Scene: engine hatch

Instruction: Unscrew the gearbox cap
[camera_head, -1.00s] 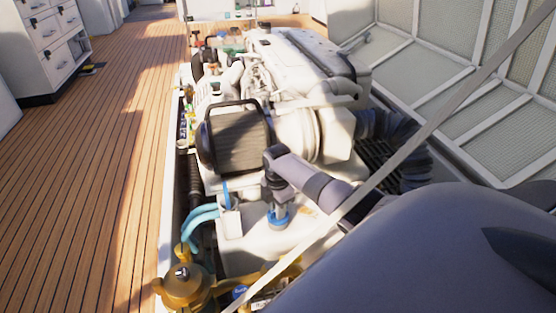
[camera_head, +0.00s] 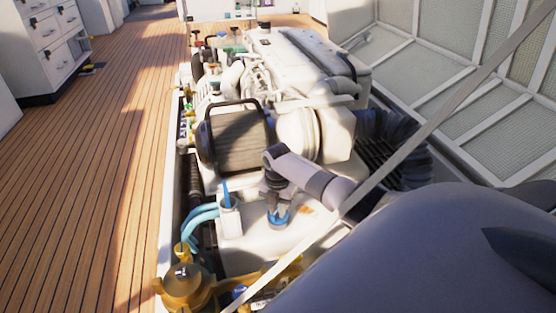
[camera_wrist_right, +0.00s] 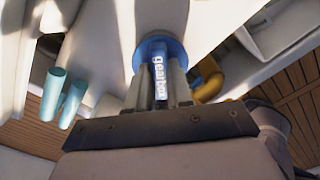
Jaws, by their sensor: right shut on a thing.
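The gearbox cap (camera_head: 279,218) is a blue round cap on the white gearbox housing (camera_head: 300,238), in the lower middle of the head view. In the right wrist view the cap (camera_wrist_right: 152,49) carries a raised grip with the white word "gearbox". My right gripper (camera_head: 278,210) points down onto the cap. In the right wrist view, its two fingers (camera_wrist_right: 160,82) are on either side of the lettered grip, shut on it. The cap's far side is partly hidden by the fingers. My left gripper is not in view.
The white engine (camera_head: 290,60) with a dark ribbed cover (camera_head: 238,140) fills the hatch behind. Teal hoses (camera_head: 202,214) and a brass fitting (camera_head: 185,286) lie to the left. A diagonal strut (camera_head: 420,130) crosses near my right arm.

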